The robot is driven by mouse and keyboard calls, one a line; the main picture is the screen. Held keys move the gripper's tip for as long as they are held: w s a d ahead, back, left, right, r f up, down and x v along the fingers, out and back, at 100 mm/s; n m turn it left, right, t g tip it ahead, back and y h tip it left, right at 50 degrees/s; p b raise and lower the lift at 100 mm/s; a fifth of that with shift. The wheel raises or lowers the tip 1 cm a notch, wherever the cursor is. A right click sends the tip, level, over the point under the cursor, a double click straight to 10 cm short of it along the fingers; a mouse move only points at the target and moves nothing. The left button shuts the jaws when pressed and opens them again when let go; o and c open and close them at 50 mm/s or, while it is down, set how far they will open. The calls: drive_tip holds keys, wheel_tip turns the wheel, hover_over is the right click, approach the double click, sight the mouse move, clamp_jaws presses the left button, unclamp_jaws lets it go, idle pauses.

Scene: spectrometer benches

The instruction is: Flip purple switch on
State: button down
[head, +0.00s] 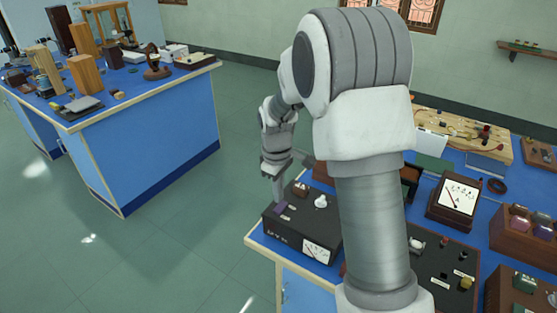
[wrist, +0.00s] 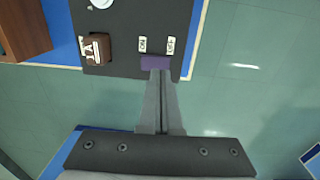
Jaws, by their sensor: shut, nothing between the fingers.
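A black instrument box (head: 277,240) with a dial meter stands at the near left corner of the blue bench. On its top is a purple switch (wrist: 156,62), close to the box's edge, with white labels (wrist: 143,44) beside it; one seems to read "ON". The switch also shows in the head view (head: 281,208). My gripper (wrist: 160,76) is shut and empty, its fingertips right at the purple switch. I cannot tell whether they touch it. In the head view my gripper (head: 278,201) points down over the box. The switch's position is not clear.
A brown-based switch (wrist: 96,49) and a white knob (head: 320,201) are on the same box. A meter (head: 457,195) and other apparatus stand farther right on the bench. The floor left of the bench is free.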

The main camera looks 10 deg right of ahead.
sight(283, 203)
wheel_tip(283, 203, up, 14)
drive_tip(key=p, duration=0.1)
drive_tip(key=shift+s, duration=0.15)
drive_tip(key=shift+a, duration=0.1)
wheel_tip(283, 203, down, 3)
drive_tip(key=shift+f+t+h, duration=0.1)
drive_tip(key=shift+t+h, duration=0.3)
idle(0.3)
drive_tip(key=f, duration=0.4)
drive_tip(key=w+d+f, duration=0.1)
drive_tip(key=f, duration=0.8)
drive_tip(key=shift+w+d+f+b, duration=0.25)
drive_tip(key=shift+w+f+b, duration=0.05)
drive_tip(key=shift+f+b, duration=0.1)
